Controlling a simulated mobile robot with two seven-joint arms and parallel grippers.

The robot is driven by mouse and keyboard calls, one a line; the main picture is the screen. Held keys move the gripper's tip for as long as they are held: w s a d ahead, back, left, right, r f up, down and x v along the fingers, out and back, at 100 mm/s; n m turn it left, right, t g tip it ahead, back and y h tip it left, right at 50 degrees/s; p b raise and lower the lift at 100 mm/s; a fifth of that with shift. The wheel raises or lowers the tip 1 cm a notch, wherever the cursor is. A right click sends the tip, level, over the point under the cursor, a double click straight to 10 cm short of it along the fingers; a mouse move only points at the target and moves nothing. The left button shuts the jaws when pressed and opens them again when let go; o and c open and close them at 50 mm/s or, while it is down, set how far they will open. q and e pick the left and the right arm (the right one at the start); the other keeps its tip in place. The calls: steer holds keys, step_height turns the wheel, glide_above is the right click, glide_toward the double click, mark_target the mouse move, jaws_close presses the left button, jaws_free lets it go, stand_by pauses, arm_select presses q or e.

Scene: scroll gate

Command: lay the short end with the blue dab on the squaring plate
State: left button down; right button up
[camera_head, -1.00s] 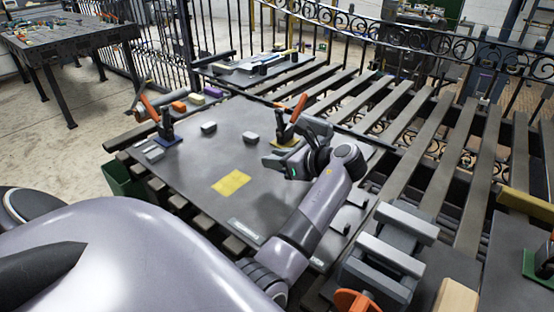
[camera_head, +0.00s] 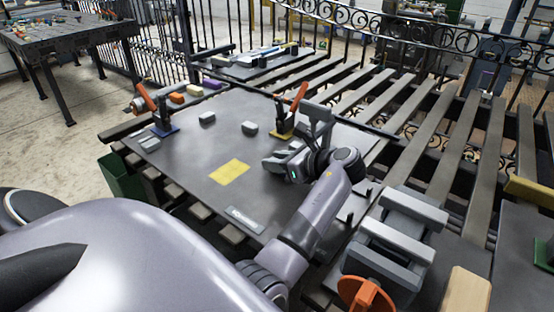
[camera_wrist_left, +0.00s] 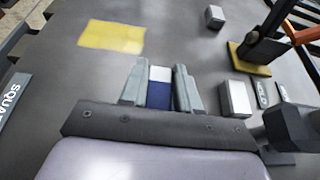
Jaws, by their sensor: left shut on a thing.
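My left gripper (camera_head: 276,160) is over the dark squaring plate (camera_head: 205,160), right of its yellow patch (camera_head: 230,172). In the left wrist view the fingers (camera_wrist_left: 160,84) are shut on a short piece (camera_wrist_left: 159,97), pale at its far end and blue nearer the palm. The head view does not show the piece clearly. I cannot tell whether it touches the plate. The plate's label (camera_wrist_left: 12,100) is partly cut off in the wrist view. My right gripper is not in view.
A toggle clamp with a yellow base (camera_head: 282,133) stands just beyond the gripper; another with a blue base (camera_head: 165,130) is at the plate's far left. Small grey blocks (camera_head: 249,128) sit on the plate. A grey fixture with an orange wheel (camera_head: 366,294) is at right.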

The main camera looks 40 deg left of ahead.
arm_select(q)
steer(key=shift+f, duration=0.35)
stand_by(0.3)
steer(key=c, duration=0.7)
jaws_free()
steer(key=shift+c, duration=0.2)
step_height(320, 180, up, 20)
steer(key=p, duration=0.2)
